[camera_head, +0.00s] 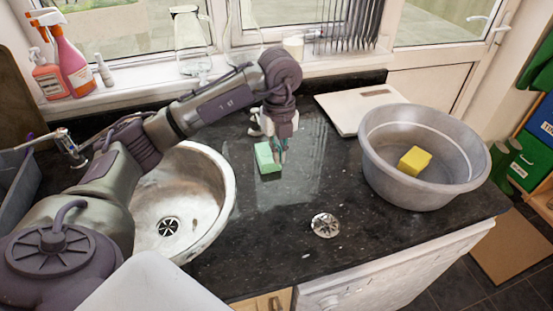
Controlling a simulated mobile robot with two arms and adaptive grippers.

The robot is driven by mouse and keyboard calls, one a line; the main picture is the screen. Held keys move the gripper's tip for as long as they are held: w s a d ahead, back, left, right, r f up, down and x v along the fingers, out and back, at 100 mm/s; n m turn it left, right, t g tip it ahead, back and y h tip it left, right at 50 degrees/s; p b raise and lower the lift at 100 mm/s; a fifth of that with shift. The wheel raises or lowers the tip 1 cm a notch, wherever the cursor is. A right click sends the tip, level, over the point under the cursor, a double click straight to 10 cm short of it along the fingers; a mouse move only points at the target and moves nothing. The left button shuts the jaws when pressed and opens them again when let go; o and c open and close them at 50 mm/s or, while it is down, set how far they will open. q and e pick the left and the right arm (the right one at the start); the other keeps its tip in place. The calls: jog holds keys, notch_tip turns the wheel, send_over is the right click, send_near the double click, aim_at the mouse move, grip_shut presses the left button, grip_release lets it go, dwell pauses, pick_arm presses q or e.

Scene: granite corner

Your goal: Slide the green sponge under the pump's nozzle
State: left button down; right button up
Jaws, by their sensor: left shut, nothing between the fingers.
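The green sponge (266,158) stands on the dark granite worktop, right of the round sink. My left gripper (282,160) points down at the sponge's right side, with its fingers shut and empty. It is very close to the sponge; I cannot tell whether they touch. My right gripper is not in view.
A grey tub (376,150) holding a yellow sponge (414,160) stands at the right. A white board (345,112) lies behind it. The round sink (222,200) is at the left, and a metal drain (325,225) is in front. The worktop between sponge and tub is clear.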

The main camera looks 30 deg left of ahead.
aim_at(274, 176)
pick_arm(q)
jog(key=f, duration=0.2)
jog(key=f+p, duration=0.1)
jog(key=f, duration=0.2)
jog(key=f+p, duration=0.1)
jog(key=f, duration=0.2)
jog(key=shift+s+d, duration=0.1)
jog(key=shift+s, duration=0.2)
jog(key=shift+w+a+f+p, duration=0.2)
jog(key=shift+w+a+p, duration=0.3)
jog(key=shift+w+a, duration=0.85)
jog(key=shift+a, duration=0.15)
jog(key=shift+f, duration=0.1)
